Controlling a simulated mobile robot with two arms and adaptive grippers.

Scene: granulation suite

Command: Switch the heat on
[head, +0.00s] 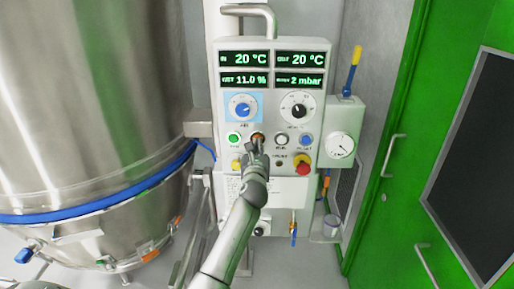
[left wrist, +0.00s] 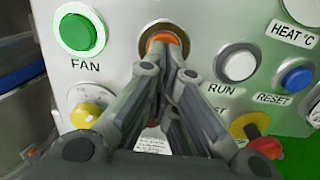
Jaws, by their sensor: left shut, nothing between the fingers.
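The grey control panel (head: 265,170) stands in the middle of the head view. An orange button (left wrist: 164,40) sits in its button row, between the green FAN button (left wrist: 82,30) and the white RUN button (left wrist: 238,65). Its label is hidden behind my fingers. My left gripper (head: 257,142) is shut and empty, with its fingertips at the orange button (head: 257,135); in the left wrist view the tips (left wrist: 166,65) overlap its lower part. I cannot tell whether they touch it. A dial labelled HEAT °C (head: 299,105) is above right. My right gripper is not in view.
The displays (head: 245,60) read 20 °C, 20 °C, 11.0 % and 2 mbar. A blue RESET button (head: 306,140) and a red knob on yellow (head: 302,164) are at right. A steel vessel (head: 90,100) stands left, a green door (head: 400,180) right.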

